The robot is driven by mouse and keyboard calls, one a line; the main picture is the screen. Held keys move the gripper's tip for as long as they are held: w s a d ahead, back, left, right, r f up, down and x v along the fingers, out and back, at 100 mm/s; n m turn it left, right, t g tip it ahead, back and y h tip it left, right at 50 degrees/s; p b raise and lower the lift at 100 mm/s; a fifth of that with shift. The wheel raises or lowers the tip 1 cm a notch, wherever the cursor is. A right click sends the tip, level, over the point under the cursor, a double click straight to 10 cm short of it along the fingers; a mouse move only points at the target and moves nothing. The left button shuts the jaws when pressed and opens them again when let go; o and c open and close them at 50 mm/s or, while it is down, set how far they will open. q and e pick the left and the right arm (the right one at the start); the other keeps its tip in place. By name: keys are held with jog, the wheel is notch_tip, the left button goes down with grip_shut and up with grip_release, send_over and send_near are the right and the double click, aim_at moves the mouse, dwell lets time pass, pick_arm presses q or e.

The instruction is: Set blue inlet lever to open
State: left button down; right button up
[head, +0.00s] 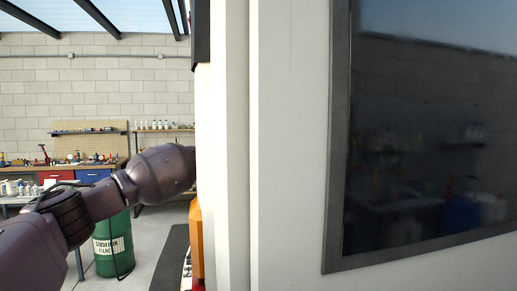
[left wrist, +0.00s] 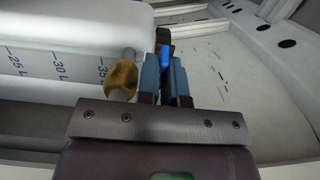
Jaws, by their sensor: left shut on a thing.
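The blue inlet lever (left wrist: 165,57) shows as a bright blue strip between the fingers in the left wrist view. My left gripper (left wrist: 166,72) is shut on it, with one blue-grey finger on each side. Most of the lever is hidden by the fingers, so its setting cannot be told. In the head view my left arm reaches in from the left, and its gripper is hidden behind the white panel edge. My right gripper is in neither view.
A brass-coloured fitting (left wrist: 121,78) sits close left of the fingers, by a white tank (left wrist: 55,68) marked in litres. In the head view a white panel (head: 290,150) with a dark window (head: 430,140) fills the right. A green drum (head: 113,245) stands beyond my arm.

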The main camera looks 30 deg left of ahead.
pick_arm(q)
jog(key=shift+s+y, duration=0.1)
jog(key=shift+y, duration=0.2)
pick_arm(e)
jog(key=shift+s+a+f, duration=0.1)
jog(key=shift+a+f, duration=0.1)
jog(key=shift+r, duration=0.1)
pick_arm(q)
jog(key=c, duration=1.3)
grip_release()
jog(key=shift+o, duration=0.2)
jog(key=b+v, duration=0.2)
jog(key=v, duration=0.8)
jog(key=shift+s+a+b, duration=0.2)
jog(key=shift+s+b, duration=0.15)
jog(key=shift+b, duration=0.05)
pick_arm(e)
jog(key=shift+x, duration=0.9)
pick_arm(q)
jog(key=shift+f, duration=0.15)
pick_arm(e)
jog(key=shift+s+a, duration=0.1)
